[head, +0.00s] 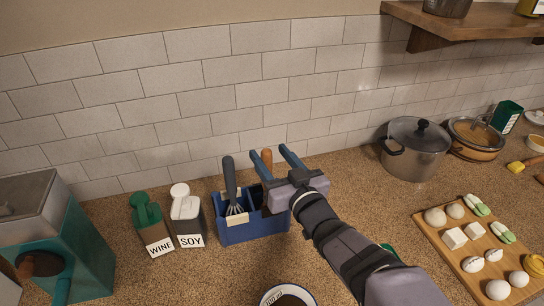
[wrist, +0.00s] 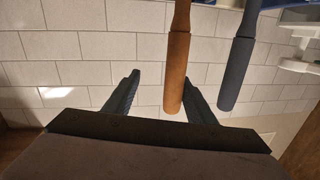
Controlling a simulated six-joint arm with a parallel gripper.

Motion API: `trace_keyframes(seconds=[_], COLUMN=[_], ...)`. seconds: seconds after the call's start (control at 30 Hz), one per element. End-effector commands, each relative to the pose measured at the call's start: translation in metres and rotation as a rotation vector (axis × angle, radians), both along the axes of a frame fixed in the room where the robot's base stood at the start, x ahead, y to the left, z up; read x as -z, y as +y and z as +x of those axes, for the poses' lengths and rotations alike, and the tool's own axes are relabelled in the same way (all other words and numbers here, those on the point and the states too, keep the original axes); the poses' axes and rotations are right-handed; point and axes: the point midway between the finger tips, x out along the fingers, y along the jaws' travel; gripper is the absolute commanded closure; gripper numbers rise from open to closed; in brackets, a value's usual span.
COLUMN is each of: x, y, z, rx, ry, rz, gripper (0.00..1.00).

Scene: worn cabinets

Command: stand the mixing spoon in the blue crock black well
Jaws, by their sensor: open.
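The blue crock (head: 240,233) stands on the counter in the head view, left of my forearm. An orange-brown wooden handle (head: 267,157), seemingly the mixing spoon's, rises upright from behind my gripper; its lower end is hidden. It also shows in the wrist view (wrist: 178,70). My gripper (head: 272,154) is open above the crock's right side. In the wrist view, the handle overlaps the right finger of my gripper (wrist: 160,88); I cannot tell if they touch. My gripper partly hides the crock's right side, and I cannot make out which well the spoon is in.
A dark-handled utensil (head: 230,178) stands in the crock's left part. The wine bottle (head: 152,228) and soy bottle (head: 187,218) stand to its left. A bowl (head: 287,295) is in front. A pot (head: 415,150) and a food board (head: 455,248) are to the right.

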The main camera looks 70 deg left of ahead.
Motion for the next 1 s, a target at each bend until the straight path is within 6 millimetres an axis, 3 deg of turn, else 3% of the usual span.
trace_keyframes(seconds=[0.37,1.0], x=[-0.001,-0.012], y=[-0.002,-0.039], z=[0.000,0.006], rx=[0.000,0.001], ry=[0.000,0.000], rz=[0.000,0.000], gripper=[0.50,0.50])
